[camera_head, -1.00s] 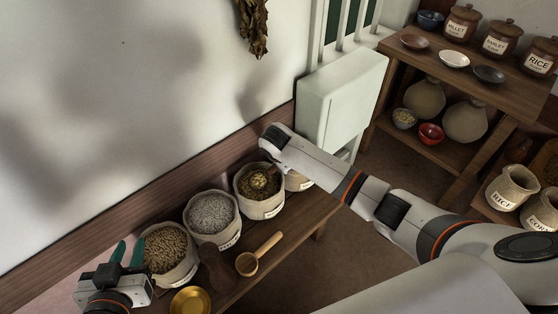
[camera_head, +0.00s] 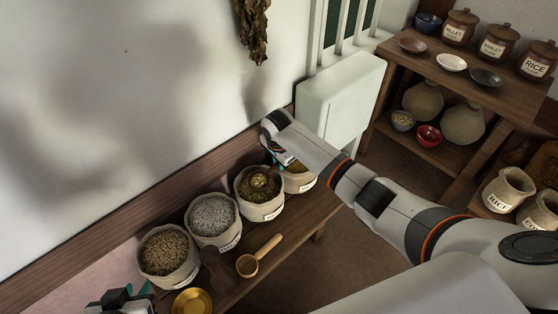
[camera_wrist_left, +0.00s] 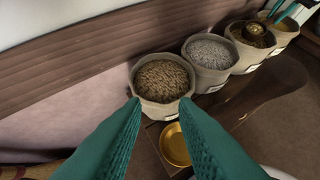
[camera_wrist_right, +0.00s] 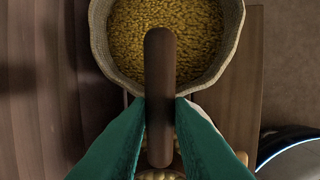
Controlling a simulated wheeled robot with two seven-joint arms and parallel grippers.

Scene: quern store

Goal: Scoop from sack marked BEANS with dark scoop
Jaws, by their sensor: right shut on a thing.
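My right gripper (camera_wrist_right: 160,103) is shut on a dark brown handle (camera_wrist_right: 160,75), presumably the dark scoop's. In the right wrist view the handle stands in front of a sack of yellow grain (camera_wrist_right: 190,35). The scoop's bowl is not clear there. In the head view this gripper is largely behind my arm, by the fourth, yellow-filled sack (camera_head: 298,184). A dark, round scoop-like thing (camera_head: 259,180) lies in the third sack (camera_head: 262,212). I cannot read which sack says BEANS. My left gripper (camera_wrist_left: 160,101) is open and empty, near the tan-filled first sack (camera_wrist_left: 162,107).
The second sack (camera_head: 212,240) holds grey-white grain. The wall is close behind. Shelves with labelled jars (camera_head: 462,25) stand at right.

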